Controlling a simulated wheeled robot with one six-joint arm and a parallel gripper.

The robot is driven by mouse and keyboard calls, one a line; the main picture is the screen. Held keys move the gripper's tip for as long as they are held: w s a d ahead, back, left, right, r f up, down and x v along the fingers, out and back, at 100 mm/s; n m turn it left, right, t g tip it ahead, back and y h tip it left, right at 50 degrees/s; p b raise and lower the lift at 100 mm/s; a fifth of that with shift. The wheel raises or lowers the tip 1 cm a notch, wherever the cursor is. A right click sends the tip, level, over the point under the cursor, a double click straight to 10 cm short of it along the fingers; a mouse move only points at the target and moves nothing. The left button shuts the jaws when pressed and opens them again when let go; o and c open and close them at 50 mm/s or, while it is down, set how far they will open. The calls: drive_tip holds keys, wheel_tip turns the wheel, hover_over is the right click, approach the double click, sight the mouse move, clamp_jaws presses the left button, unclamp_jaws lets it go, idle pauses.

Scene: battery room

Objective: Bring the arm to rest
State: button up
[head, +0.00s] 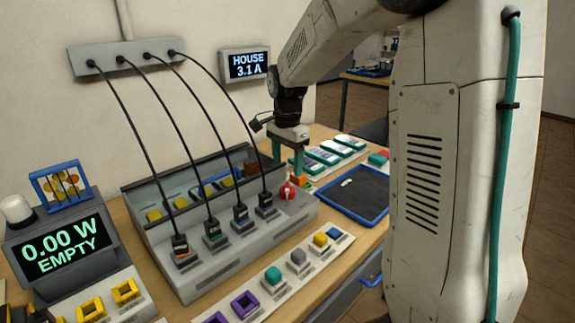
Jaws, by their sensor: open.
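My arm reaches in from the right of the head view and bends down at the wrist over the back right of the workbench. My gripper (287,168) points downward with its teal fingers apart. It is open and I see nothing held in it. It hangs near the right end of the grey charging dock (190,277), just above or behind a red knob (287,190). The exact gap to the knob and dock is hard to tell.
Black cables run from a wall strip (128,57) to plugs on the dock, left of my gripper. A blue-rimmed tray (352,213) and several teal-and-white packs (325,156) lie to its right. A display reading EMPTY (62,249) stands at left. A wall meter (245,65) hangs behind.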

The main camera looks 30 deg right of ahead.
idle(0.4)
drive_tip(key=shift+s+n, duration=0.15)
drive_tip(key=shift+n, duration=0.45)
drive_tip(key=s+a+r+n, duration=0.1)
drive_tip(key=s+a+n, duration=0.2)
drive_tip(key=s, duration=0.6)
drive_tip(key=s+a+r+n, duration=0.2)
drive_tip(key=s+a+n, duration=0.2)
drive_tip(key=s+n, duration=0.3)
drive_tip(key=s+a+r+n+t, duration=0.1)
drive_tip(key=s+a+r+n, duration=0.1)
drive_tip(key=s, duration=1.1)
drive_tip(key=a+n, duration=0.1)
drive_tip(key=n, duration=0.1)
drive_tip(key=shift+s+a+r+n, duration=0.25)
drive_tip(key=shift+a+n, duration=0.1)
drive_tip(key=shift+n, duration=0.05)
